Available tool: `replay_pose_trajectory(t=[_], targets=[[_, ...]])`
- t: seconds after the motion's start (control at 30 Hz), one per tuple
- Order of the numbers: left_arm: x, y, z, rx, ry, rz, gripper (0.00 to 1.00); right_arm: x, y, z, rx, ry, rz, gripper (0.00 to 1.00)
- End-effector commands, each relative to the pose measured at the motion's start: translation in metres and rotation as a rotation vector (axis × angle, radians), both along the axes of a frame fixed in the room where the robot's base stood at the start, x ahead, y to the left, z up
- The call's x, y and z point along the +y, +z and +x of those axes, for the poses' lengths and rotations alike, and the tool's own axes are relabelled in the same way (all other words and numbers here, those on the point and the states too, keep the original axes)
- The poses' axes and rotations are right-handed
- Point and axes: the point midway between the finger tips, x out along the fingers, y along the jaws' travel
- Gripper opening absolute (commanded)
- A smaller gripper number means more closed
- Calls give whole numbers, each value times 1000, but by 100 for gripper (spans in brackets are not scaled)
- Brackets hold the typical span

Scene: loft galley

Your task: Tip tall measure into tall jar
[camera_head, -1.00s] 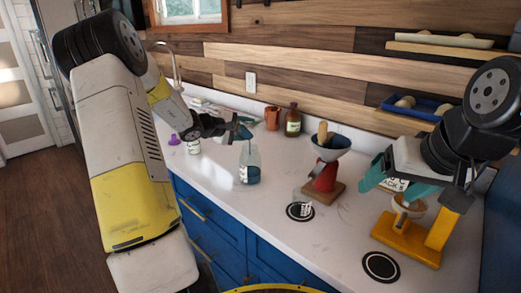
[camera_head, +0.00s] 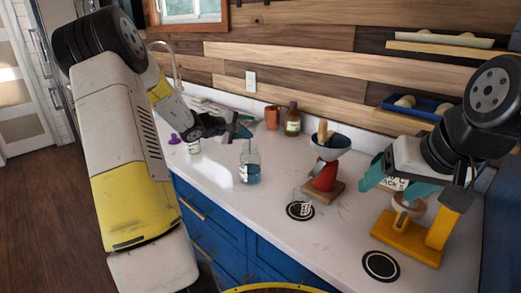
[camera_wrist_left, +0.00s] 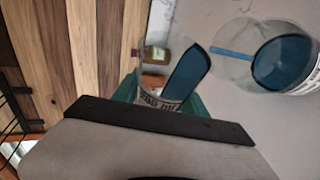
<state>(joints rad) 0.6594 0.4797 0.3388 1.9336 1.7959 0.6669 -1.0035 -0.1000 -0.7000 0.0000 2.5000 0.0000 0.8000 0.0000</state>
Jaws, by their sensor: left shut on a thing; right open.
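My left gripper (camera_head: 238,130) is shut on the tall measure, a clear vessel with dark blue liquid and white markings, seen tipped in the left wrist view (camera_wrist_left: 185,75). In the head view the measure is small and mostly hidden by the fingers. The tall jar (camera_head: 249,170), clear with a pale label, stands upright on the counter below it. The jar holds blue liquid, also seen in the left wrist view (camera_wrist_left: 285,62). A thin blue stream (camera_wrist_left: 231,52) runs from the measure into the jar. My right gripper (camera_head: 386,178) is open and empty over the counter at right.
A red stand with a funnel-like bowl (camera_head: 325,174) is right of the jar, near a small clear cup on a round black mat (camera_head: 300,211). A yellow stand (camera_head: 408,238) is below my right gripper. A brown bottle (camera_head: 292,121) and copper cup (camera_head: 272,118) stand behind.

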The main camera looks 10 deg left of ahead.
Motion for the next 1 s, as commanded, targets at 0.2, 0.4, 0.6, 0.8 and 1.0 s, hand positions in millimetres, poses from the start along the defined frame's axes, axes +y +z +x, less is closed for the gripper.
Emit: replay_pose_trajectory(t=[0.2, 0.4, 0.6, 0.8, 1.0], targets=[[0, 2, 0, -13, 0, 10, 0, 0, 0, 0, 0, 0, 0, 73], [-1, 3, 0, -26, 0, 20, 0, 0, 0, 0, 0, 0, 0, 73], [0, 4, -1, -40, 0, 32, 0, 0, 0, 0, 0, 0, 0, 73], [0, 5, -1, -54, 0, 43, 0, 0, 0, 0, 0, 0, 0, 73], [-1, 7, -1, -69, 0, 55, 0, 0, 0, 0, 0, 0, 0, 73]])
